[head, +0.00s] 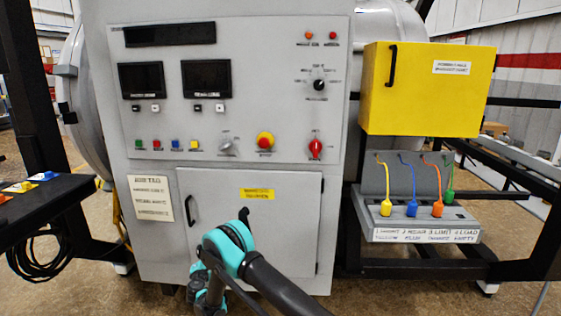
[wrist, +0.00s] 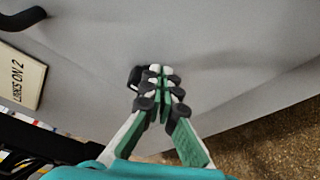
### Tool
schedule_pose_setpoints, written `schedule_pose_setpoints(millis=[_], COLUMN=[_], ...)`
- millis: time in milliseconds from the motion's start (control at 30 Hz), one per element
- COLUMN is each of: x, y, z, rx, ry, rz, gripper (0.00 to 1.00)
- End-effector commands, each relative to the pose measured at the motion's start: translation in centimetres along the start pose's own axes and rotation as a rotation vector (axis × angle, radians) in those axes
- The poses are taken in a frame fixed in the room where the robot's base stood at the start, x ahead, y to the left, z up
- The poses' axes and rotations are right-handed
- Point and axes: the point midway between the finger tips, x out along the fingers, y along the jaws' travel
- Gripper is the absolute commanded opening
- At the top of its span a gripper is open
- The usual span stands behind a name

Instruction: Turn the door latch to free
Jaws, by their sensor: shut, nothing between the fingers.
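My gripper (wrist: 160,75) is shut and empty in the wrist view, its fingertips close to a pale grey surface. A small dark piece (wrist: 134,77) with a light centre shows just left of the fingertips. It may be the latch, but the fingers partly cover it, and I cannot tell whether they touch it. In the head view the grey cabinet door (head: 290,235) has a black handle (head: 190,209) at its left side and a yellow label. My arm covers the door's lower middle there, and my fingertips cannot be made out.
A control panel (head: 270,125) with screens, buttons and a red knob (head: 315,148) is above the door. A yellow box (head: 425,110) and a rack of coloured plugs (head: 412,228) stand at right. A dark table (head: 30,205) is at left. A paper sign (wrist: 22,78) shows in the wrist view.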

Motion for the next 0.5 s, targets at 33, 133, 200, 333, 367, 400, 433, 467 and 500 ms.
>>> schedule_pose_setpoints(millis=[33,133,200,333,367,400,433,467,500], x=[0.02,0.04,0.04,0.05,0.05,0.05,0.05,0.05,0.05], y=[-0.15,-0.33,-0.41,-0.48,-0.48,-0.49,-0.49,-0.48,-0.48], z=[-0.03,-0.1,-0.13,-0.16,-0.16,-0.16,-0.16,-0.16,-0.16], rx=[0.0,0.0,0.0,0.0,0.0,0.0,0.0,0.0,0.0], ry=[0.0,0.0,0.0,0.0,0.0,0.0,0.0,0.0,0.0], rz=[0.0,0.0,0.0,0.0,0.0,0.0,0.0,0.0,0.0], gripper=[0.0,0.0,0.0,0.0,0.0,0.0,0.0,0.0,0.0])
